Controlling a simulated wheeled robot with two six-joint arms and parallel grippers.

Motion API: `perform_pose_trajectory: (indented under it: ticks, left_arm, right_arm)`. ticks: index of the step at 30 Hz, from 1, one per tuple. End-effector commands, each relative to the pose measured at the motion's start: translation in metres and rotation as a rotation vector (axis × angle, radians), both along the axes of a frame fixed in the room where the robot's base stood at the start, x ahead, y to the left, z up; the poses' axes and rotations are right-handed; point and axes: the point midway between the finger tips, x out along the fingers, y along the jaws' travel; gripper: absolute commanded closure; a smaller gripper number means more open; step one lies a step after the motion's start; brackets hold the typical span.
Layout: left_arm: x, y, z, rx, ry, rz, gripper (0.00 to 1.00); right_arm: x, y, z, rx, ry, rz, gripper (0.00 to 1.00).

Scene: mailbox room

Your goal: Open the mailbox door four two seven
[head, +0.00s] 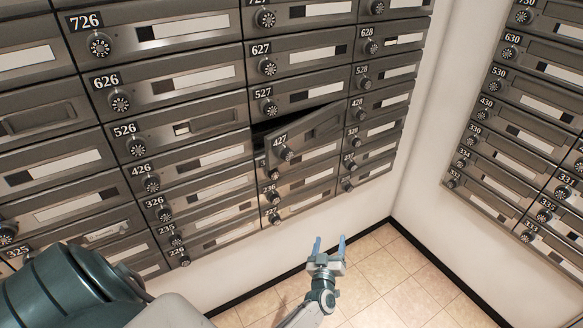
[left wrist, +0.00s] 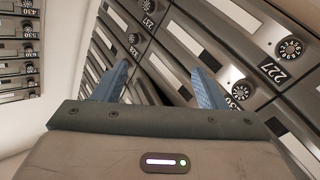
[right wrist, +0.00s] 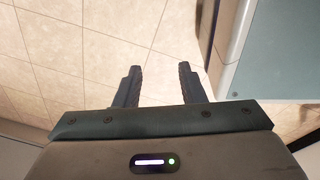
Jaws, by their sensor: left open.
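The door of mailbox 427 (head: 308,138) is a grey metal flap with a black number plate and a round dial. It stands ajar, tilted out from the wall of boxes, with a dark gap along its upper edge. My left gripper (head: 328,240) is open and empty, below the door and apart from it, over the floor. In the left wrist view its blue fingers (left wrist: 160,85) are spread in front of sideways-looking mailbox fronts; I cannot pick out door 427 there. My right gripper (right wrist: 160,85) is open and empty above floor tiles, outside the head view.
Shut mailboxes surround door 427, such as 527 (head: 290,96) above and 426 (head: 185,172) to the left. Another bank of boxes (head: 520,130) is on the right wall. White wall and tiled floor (head: 390,285) lie below, with free room.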

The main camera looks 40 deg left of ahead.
Motion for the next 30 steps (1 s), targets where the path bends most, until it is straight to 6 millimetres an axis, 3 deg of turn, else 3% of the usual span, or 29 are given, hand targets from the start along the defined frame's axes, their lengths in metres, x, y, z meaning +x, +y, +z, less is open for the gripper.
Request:
perform_pose_trajectory:
  ticks: [1, 3, 6, 9, 13, 20, 30]
  left_arm:
    - [0.025, 0.008, 0.049, -0.048, -0.162, 0.102, 0.35]
    - [0.038, 0.025, 0.117, -0.134, -0.358, 0.269, 0.35]
    - [0.035, 0.046, 0.187, -0.286, -0.560, 0.495, 0.35]
    - [0.023, 0.058, 0.227, -0.443, -0.675, 0.677, 0.35]
    - [0.011, 0.062, 0.251, -0.597, -0.729, 0.821, 0.35]
    - [0.006, 0.072, 0.261, -0.667, -0.739, 0.883, 0.35]
    - [0.017, 0.132, 0.262, -0.662, -0.739, 0.880, 0.35]
  right_arm:
    - [0.007, 0.000, -0.012, 0.000, -0.006, 0.001, 0.64]
    - [0.016, 0.001, -0.017, 0.000, -0.008, 0.003, 0.64]
    - [0.028, 0.002, -0.021, 0.000, -0.011, 0.004, 0.64]
    - [0.037, 0.003, -0.023, -0.001, -0.014, 0.005, 0.64]
    - [0.043, 0.004, -0.023, -0.001, -0.015, 0.006, 0.64]
    - [0.041, 0.004, -0.022, -0.001, -0.012, 0.005, 0.64]
    - [0.005, 0.000, -0.041, 0.000, 0.001, 0.000, 0.64]
